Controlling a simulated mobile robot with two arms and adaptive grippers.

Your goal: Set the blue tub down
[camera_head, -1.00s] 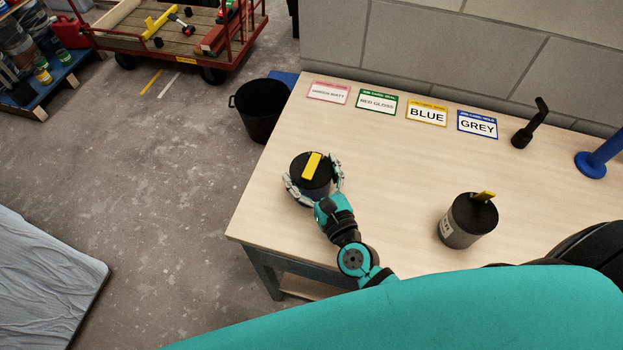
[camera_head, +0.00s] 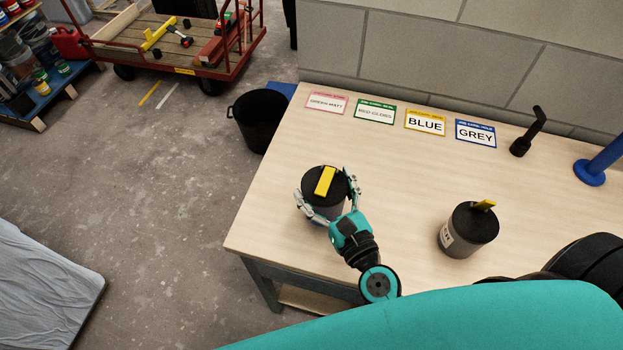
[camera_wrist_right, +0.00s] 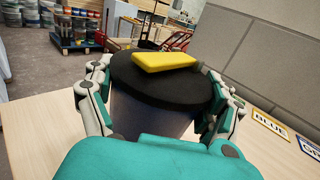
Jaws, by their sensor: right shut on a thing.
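A second, similar tub (camera_head: 458,243), with a white label too small to read surely, stands to the right. My left gripper is not in view.
Cards reading BLUE (camera_head: 426,122) and GREY (camera_head: 476,133), a pink-edged card (camera_head: 327,103) and a green-edged card (camera_head: 375,111) lie along the back of the table (camera_head: 290,140). A black handle-like object (camera_head: 527,133) and a blue stand (camera_head: 592,170) are at right. Clear wood lies between tubs and cards.

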